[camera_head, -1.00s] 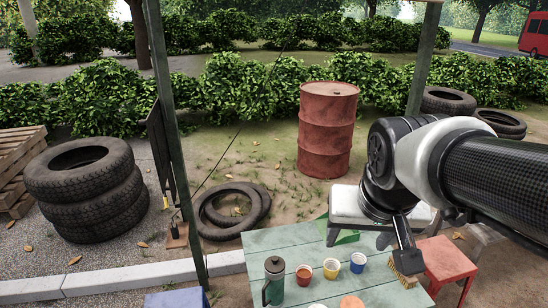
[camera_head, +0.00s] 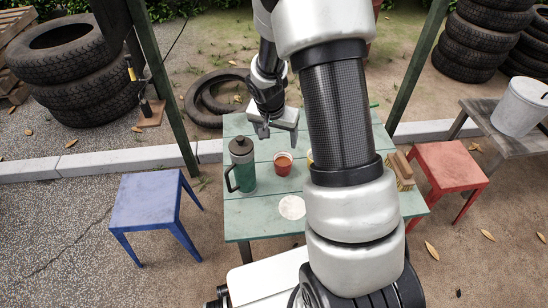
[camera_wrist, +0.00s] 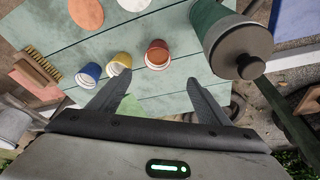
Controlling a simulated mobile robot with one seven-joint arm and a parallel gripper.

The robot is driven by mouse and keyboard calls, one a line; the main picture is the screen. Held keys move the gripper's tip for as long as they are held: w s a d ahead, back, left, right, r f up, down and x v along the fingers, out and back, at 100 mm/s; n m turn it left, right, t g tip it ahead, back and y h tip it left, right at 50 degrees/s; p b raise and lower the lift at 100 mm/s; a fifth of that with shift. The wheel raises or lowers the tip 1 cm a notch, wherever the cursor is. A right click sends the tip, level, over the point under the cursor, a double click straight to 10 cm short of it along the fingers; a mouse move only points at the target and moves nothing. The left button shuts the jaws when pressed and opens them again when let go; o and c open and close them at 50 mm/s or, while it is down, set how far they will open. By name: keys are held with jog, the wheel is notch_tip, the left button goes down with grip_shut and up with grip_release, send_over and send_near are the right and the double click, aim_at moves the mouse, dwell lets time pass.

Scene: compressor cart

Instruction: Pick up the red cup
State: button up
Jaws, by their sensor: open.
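The red cup (camera_head: 283,164) stands upright on the green plank table (camera_head: 250,220), just right of a dark green flask (camera_head: 242,166). In the wrist view the red cup (camera_wrist: 158,54) is ahead of my gripper (camera_wrist: 160,78), roughly between the lines of its fingers. The fingers are spread apart with nothing between them. In the head view my gripper (camera_head: 278,134) hangs beyond the red cup, at the table's far side, apart from it.
A yellow cup (camera_wrist: 119,63) and a blue cup (camera_wrist: 90,73) stand beside the red one; my arm mostly hides them in the head view. A brush (camera_head: 400,171) lies at the table's right. A white disc (camera_head: 291,207) lies in front. A blue stool (camera_head: 156,200) and red stool (camera_head: 449,167) flank the table.

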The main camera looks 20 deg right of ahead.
jog(key=b, duration=0.3)
send_near(283, 161)
jog(key=shift+s+a+f, duration=0.15)
jog(key=shift+s+f, duration=0.1)
jog(key=shift+f, duration=0.25)
jog(key=shift+s+a+f, duration=0.2)
jog(key=shift+s+f, duration=0.05)
jog(key=shift+f, duration=0.25)
jog(key=x, duration=0.1)
jog(key=b+x, duration=0.1)
jog(key=x, duration=0.2)
jog(key=shift+s+d+f, duration=0.2)
jog(key=shift+s+d, duration=0.05)
jog(key=shift+d, duration=0.05)
jog(key=shift+w+f, duration=0.15)
jog(key=shift+f, duration=0.2)
jog(key=c, duration=1.2)
jog(key=shift+r, duration=0.15)
